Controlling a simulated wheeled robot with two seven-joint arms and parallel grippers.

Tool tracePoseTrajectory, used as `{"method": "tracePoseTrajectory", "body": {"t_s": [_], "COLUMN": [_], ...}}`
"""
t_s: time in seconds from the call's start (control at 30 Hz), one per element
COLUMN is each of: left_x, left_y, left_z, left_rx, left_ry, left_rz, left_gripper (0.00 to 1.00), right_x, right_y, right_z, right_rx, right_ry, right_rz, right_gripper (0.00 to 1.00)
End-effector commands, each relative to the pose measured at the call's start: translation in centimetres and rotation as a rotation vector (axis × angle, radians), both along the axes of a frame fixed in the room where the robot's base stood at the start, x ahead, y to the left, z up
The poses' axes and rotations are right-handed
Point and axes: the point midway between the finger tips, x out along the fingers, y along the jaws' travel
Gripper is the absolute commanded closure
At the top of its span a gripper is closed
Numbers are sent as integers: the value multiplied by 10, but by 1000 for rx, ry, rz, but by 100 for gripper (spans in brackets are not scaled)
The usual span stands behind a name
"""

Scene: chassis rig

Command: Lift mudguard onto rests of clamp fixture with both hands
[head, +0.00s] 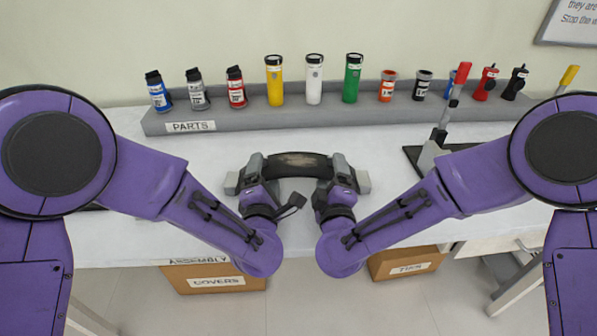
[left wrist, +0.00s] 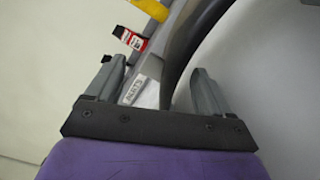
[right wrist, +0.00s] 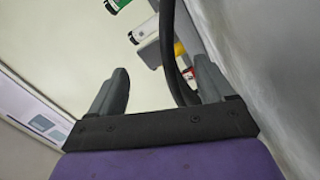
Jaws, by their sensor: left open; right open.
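The mudguard (head: 297,161) is a dark, curved band with a worn patch on top, near the middle of the white table. My left gripper (head: 249,172) is open at its left end. My right gripper (head: 343,172) is open at its right end. The mudguard shows as a dark curve near the fingers in the left wrist view (left wrist: 198,38), and between the fingers in the right wrist view (right wrist: 170,55). I cannot tell whether any finger touches it. The clamp fixture (head: 432,154), with red- and yellow-tipped levers, stands to the right, partly hidden by my right arm.
A grey parts rack (head: 218,123) runs along the back with several bottles, cylinders and small pots. Boxes labelled COVERS (head: 212,281) and another brown box (head: 405,263) are below the front edge. The table between rack and mudguard is clear.

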Motion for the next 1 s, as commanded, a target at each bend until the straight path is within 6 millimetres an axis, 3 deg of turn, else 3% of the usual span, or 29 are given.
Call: {"method": "tracePoseTrajectory", "body": {"t_s": [0.1,0.3,0.67,0.77,0.9,1.0], "left_x": [23,48,54,54,54,54], "left_y": [1,2,2,2,2,2], "left_z": [0,0,0,0,0,0], "left_rx": [-2,-1,0,0,-1,-1], "left_ry": [0,1,2,0,0,0], "left_rz": [2,3,1,1,1,1], "left_gripper": [18,18,18,44,90,92], "right_x": [23,48,54,54,54,54], "right_y": [0,2,1,1,1,1], "right_z": [0,0,0,0,0,0], "right_rx": [4,1,-1,-1,-1,0], "right_ry": [0,1,0,0,0,0], "right_rz": [-3,0,1,1,1,1], "right_gripper": [18,18,18,44,90,92]}}
